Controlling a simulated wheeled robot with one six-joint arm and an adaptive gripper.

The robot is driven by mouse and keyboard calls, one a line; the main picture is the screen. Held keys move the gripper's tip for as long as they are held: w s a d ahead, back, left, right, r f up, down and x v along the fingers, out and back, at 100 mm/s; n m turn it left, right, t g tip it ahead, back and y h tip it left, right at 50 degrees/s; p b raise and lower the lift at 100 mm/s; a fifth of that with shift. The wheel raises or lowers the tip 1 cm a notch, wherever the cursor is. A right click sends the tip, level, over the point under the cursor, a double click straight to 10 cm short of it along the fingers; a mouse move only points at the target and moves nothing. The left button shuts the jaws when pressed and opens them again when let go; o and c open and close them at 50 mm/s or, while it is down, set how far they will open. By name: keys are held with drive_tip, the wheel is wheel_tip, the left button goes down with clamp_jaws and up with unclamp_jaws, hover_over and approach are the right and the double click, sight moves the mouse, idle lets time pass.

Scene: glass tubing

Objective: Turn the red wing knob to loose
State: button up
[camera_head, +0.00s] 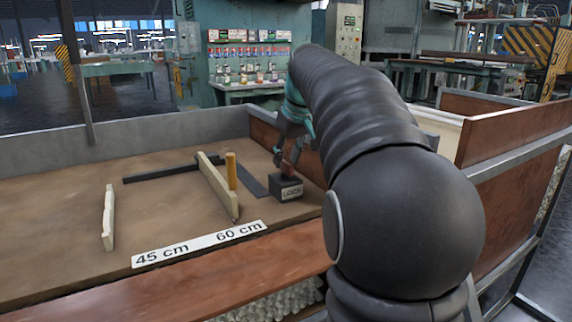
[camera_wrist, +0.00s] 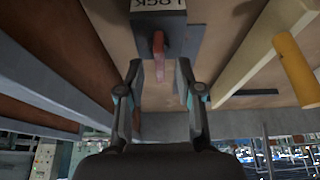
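The red wing knob (camera_head: 290,166) sits on a small dark block (camera_head: 286,183) with a white label that seems to read LOCK. In the wrist view the knob (camera_wrist: 161,55) shows as a narrow red wing, and the block (camera_wrist: 185,38) is behind it at the top. My gripper (camera_head: 289,156) is above the block with its fingers pointing down at the knob. In the wrist view my gripper (camera_wrist: 158,72) is open, one finger on each side of the knob, with a visible gap on both sides. The head view partly hides the knob behind the fingers.
A pale wooden strip (camera_head: 217,186) and a yellow upright cylinder (camera_head: 231,171) stand left of the block. Another pale strip (camera_head: 108,218) and a dark bar (camera_head: 160,172) lie farther left. A 45 cm/60 cm label (camera_head: 200,244) lies in front. A brown wall (camera_head: 300,150) stands close right.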

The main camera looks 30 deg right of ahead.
drive_tip(key=shift+x, duration=0.85)
clamp_jaws()
